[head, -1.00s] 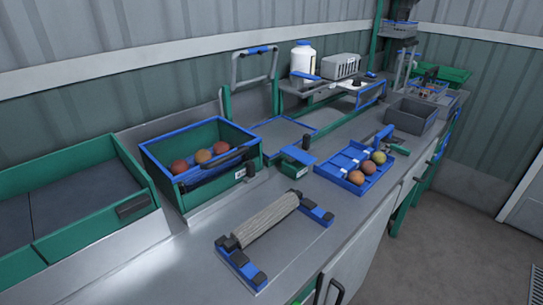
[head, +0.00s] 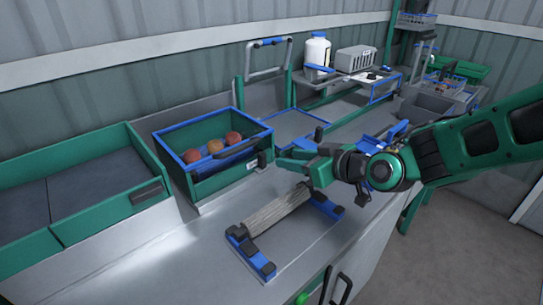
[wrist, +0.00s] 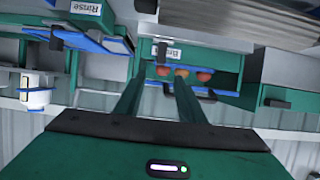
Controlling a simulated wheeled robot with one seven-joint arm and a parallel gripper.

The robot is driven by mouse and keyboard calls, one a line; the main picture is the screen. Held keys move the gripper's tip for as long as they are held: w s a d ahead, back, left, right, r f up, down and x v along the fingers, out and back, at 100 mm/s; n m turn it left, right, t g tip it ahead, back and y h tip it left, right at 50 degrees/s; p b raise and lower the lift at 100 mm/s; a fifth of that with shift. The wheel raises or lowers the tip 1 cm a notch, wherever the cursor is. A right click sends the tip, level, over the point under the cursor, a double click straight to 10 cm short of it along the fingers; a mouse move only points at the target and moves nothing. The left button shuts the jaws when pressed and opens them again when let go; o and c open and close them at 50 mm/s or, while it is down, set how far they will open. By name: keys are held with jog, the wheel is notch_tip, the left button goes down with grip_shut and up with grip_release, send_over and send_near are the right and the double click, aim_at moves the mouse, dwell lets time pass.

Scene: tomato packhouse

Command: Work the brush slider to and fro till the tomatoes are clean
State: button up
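The green box (head: 207,178) with a blue rim holds three orange-red tomatoes (head: 215,146). It also shows upside down in the wrist view, with a partly readable label and the tomatoes (wrist: 181,72). A blue slider with a dark bar (head: 236,152) lies across the box in front of the tomatoes; its dark handle end (head: 262,160) is at the box's right side. My gripper (head: 283,158) is just right of the box, apart from it, fingers pointing towards it. In the wrist view its two fingers (wrist: 157,82) are apart with nothing held between them.
A roller on blue end stands (head: 275,212) lies on the counter below my gripper. An empty green tray (head: 95,185) is at left. A white bottle (head: 317,52) and grey crate (head: 356,60) stand on the back shelf. My arm hides most of the blue tomato tray.

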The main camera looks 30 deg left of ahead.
aim_at(264, 155)
jog(key=x, duration=1)
jog(key=shift+w+a+f, duration=0.1)
jog(key=shift+w+a, duration=0.05)
jog(key=shift+a, duration=0.25)
jog(key=shift+c, duration=0.2)
grip_shut()
